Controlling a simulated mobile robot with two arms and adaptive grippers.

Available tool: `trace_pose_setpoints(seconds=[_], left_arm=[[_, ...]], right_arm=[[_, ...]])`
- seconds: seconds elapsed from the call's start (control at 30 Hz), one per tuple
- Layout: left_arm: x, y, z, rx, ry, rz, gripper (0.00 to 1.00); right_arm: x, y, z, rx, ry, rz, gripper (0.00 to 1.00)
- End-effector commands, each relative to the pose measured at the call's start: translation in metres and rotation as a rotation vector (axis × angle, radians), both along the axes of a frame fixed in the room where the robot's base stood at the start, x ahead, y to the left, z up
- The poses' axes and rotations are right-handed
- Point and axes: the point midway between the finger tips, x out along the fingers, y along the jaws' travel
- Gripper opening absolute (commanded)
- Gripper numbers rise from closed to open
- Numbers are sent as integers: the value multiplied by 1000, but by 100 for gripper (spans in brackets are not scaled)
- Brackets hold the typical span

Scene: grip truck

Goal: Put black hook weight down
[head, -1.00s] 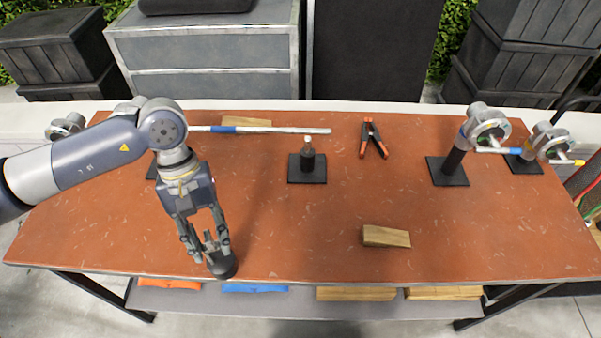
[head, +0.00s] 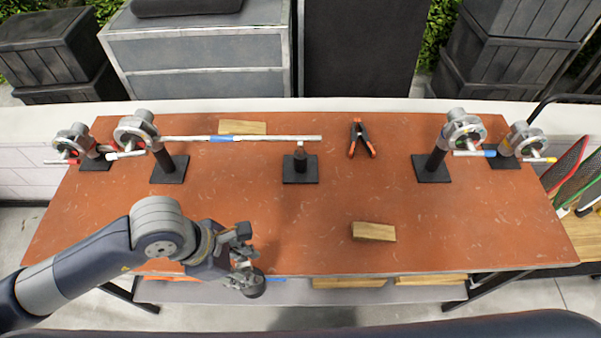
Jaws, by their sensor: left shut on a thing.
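The black hook weight (head: 252,286) is a dark round piece at the front edge of the orange-brown table (head: 300,225), left of the middle. My left gripper (head: 246,268) is shut on its upper part. The gripper's fingers hide the hook. The weight overlaps the table's front edge in the picture, and I cannot tell whether it touches anything below. My right gripper is not in view.
A small black stand (head: 300,168) with a rod, orange-tipped clamp (head: 361,138), and wooden blocks (head: 374,231) (head: 243,127) are on the table. Geared stands (head: 170,168) (head: 432,167) flank them. The tabletop's middle is mostly clear.

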Motion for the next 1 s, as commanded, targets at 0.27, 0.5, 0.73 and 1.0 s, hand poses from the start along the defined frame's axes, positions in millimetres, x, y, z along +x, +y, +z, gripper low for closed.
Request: trace_pose_setpoints(seconds=[0.27, 0.5, 0.73, 1.0], left_arm=[[-4, -4, 12, -3, -1, 192, 0], [-2, -5, 10, -4, -1, 215, 0], [10, -5, 4, -9, 1, 223, 0], [19, -3, 4, -12, 3, 224, 0]], right_arm=[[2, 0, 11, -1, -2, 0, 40], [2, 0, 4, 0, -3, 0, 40], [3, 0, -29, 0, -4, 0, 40], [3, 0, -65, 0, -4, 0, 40]])
